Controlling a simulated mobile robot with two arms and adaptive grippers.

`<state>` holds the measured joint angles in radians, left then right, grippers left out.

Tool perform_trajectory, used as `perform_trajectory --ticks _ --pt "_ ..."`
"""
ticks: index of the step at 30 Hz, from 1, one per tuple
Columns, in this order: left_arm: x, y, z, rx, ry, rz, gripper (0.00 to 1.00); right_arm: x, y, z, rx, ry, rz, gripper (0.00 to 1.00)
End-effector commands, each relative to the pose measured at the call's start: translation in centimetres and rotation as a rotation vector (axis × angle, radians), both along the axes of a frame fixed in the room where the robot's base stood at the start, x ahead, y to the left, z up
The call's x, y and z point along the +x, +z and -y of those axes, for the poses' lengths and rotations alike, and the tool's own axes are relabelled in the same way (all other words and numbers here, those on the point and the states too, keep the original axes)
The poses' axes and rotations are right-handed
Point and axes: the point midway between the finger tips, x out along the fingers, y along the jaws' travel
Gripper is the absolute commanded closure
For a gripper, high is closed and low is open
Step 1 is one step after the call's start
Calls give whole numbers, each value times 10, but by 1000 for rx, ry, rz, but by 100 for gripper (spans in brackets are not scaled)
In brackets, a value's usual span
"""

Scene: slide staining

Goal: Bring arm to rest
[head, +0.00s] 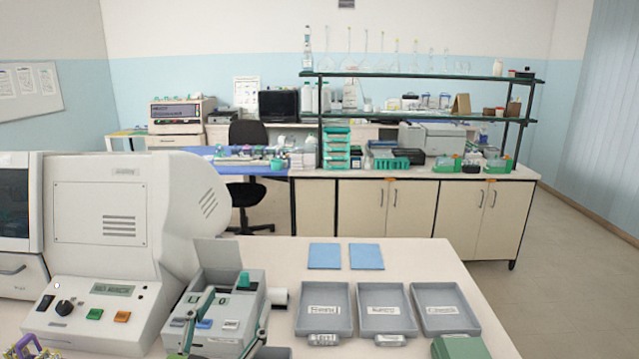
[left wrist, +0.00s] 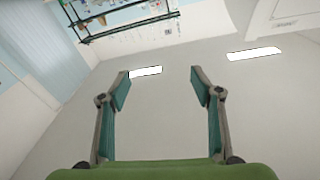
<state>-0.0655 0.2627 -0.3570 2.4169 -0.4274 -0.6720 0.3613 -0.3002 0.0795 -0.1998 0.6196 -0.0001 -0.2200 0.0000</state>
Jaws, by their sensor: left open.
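My left gripper (head: 232,308) shows low in the head view, with its fingers pointing up in front of a grey device (head: 273,271) on the near bench. In the left wrist view the left gripper (left wrist: 161,85) is open, its two teal-padded fingers well apart. Nothing is between them, and behind them are only pale wall and ceiling with bright lamps. I cannot tell whether the fingers touch the device. My right gripper is not seen.
On the near bench (head: 420,258) stand a large white machine (head: 100,260) at left, three grey trays (head: 323,294) at right, and two blue squares (head: 325,256) behind them. A back counter (head: 388,205) with a shelf (head: 425,76) stands beyond. Open floor lies at right.

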Motion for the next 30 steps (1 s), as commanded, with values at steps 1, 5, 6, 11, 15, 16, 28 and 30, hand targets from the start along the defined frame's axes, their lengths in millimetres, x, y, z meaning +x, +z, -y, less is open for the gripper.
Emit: perform_trajectory --ticks 1,5,6,11,15,16,28,30 --pt "-4 -38 -13 -4 39 -120 41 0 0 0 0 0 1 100" --pt "-32 -130 -40 4 114 -427 41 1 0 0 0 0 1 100" --pt "-45 -157 -46 9 129 -521 41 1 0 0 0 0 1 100" --pt "-113 -245 -61 33 155 -866 41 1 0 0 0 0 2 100" --pt "-173 -292 -66 52 147 -1101 41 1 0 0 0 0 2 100" --pt "-186 -300 -67 55 143 -1146 41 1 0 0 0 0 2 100" --pt "-243 -415 -65 81 104 -1414 41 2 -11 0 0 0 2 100" --pt "-241 -445 -64 84 103 -1424 41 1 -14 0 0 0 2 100"
